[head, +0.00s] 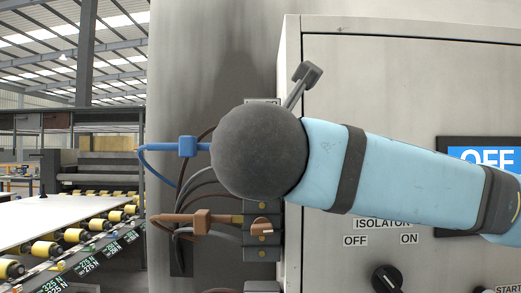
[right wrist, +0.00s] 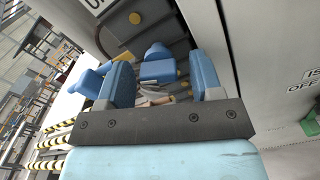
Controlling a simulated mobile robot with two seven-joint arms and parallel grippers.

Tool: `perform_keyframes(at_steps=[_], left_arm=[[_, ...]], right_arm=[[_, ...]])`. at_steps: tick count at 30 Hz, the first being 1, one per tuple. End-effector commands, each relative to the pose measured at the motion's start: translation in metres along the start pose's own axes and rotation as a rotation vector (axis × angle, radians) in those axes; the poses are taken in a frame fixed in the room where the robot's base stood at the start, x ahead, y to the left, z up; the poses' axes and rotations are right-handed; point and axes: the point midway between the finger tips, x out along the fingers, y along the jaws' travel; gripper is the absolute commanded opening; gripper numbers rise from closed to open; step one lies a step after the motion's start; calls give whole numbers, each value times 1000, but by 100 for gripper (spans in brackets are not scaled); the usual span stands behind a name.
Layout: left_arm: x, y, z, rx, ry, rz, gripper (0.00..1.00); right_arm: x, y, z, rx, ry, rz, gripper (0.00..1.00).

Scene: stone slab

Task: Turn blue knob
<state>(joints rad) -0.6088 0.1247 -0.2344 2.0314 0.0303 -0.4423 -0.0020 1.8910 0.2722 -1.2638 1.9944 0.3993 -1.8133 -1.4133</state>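In the right wrist view a blue piece (right wrist: 157,67), which looks like the blue knob, shows ahead between the two light-blue fingers of my right gripper (right wrist: 160,62). The fingers stand wide apart, with a visible gap to the right finger; I cannot tell whether the left one touches it. The blue plug (right wrist: 87,82) shows partly behind the left finger. In the head view my right arm comes in from the right, and its dark round wrist hides the gripper and the blue knob. The blue plug (head: 188,147) with its cable sticks out left. My left gripper is not seen.
Below are an orange plug (head: 202,218) and a small orange knob (head: 262,226) on the grey connector block. To the right is a metal cabinet (head: 345,70) with a black isolator switch (head: 386,280). A roller conveyor (head: 75,220) lies at the left.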

Motion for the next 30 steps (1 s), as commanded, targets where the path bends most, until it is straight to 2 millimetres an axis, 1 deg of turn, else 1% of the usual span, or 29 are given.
perform_keyframes(at_steps=[6,10,14,20,30], left_arm=[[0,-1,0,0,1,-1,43],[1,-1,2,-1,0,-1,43],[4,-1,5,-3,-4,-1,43],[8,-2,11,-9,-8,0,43],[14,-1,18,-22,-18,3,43]], right_arm=[[-1,0,0,1,0,0,60],[-11,0,0,1,-1,2,60],[-34,0,-1,0,-1,4,60],[-84,0,-1,-1,-3,6,60],[-121,0,0,-1,-5,3,60]])
